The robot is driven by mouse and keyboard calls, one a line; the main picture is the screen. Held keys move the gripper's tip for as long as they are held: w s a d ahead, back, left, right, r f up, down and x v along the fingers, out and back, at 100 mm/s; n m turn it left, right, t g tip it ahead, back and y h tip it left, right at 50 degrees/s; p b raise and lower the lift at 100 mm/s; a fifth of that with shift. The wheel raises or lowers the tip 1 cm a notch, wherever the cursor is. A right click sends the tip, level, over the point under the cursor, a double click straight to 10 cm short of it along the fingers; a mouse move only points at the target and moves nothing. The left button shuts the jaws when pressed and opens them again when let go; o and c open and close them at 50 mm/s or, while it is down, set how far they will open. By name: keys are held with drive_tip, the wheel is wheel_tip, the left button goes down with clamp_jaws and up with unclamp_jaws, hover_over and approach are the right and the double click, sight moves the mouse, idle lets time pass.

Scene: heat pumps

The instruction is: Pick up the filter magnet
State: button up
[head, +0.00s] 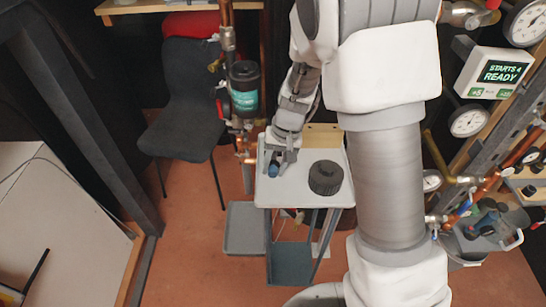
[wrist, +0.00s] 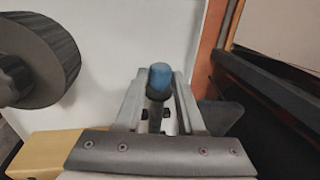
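The filter magnet appears to be the small dark rod with a blue cap. It lies on the grey tabletop, its blue end (head: 273,170) near the left edge in the head view. In the wrist view, the blue cap (wrist: 160,76) shows between the fingertips, with the dark shaft running back toward the palm. My gripper (head: 280,158) is low over the table at the magnet. In the wrist view, my gripper (wrist: 158,85) has one finger on each side of it, apparently open with narrow gaps. Contact with the magnet cannot be made out.
A black ribbed round cap (head: 325,178) stands on the grey table (head: 300,195) to the right; it also shows in the wrist view (wrist: 40,60). A yellowish block (head: 322,135) is at the table's back. A vertical pipe with a dark canister (head: 244,90) stands close behind left.

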clamp_jaws()
drive_tip(key=shift+r, duration=0.15)
